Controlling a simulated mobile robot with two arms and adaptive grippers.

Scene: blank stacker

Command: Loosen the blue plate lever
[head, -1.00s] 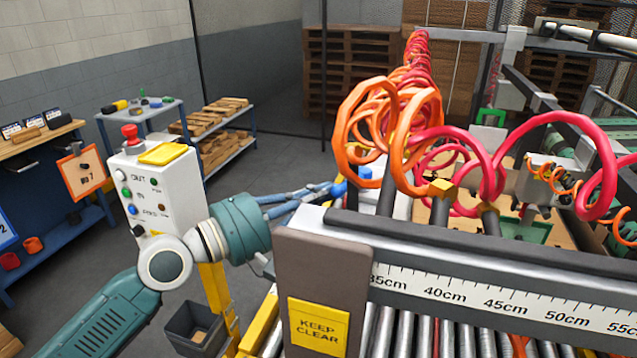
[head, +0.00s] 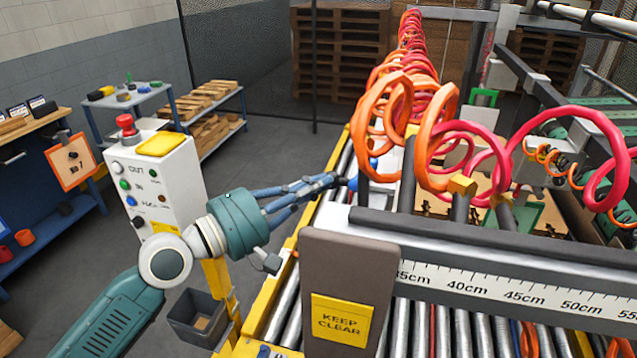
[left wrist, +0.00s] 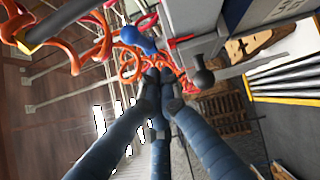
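My left gripper (head: 332,180) reaches in from the left in the head view, above the conveyor's near left edge. Its dark blue fingers run together to a point, and nothing shows between them. In the left wrist view the fingertips (left wrist: 159,78) meet near the picture's middle. A blue rounded knob (left wrist: 137,37) shows just above and left of the tips, apparently apart from them. A black ball knob (left wrist: 203,77) is to their right. In the head view a small blue part (head: 373,163) shows just beyond the tips, partly hidden by orange hoses. My right gripper is not in view.
Orange and red coiled hoses (head: 430,125) hang close to the right of my left gripper. A grey post with a KEEP CLEAR sign (head: 342,317) and a ruler rail (head: 500,291) stand in front. A white control box (head: 158,182) is at left.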

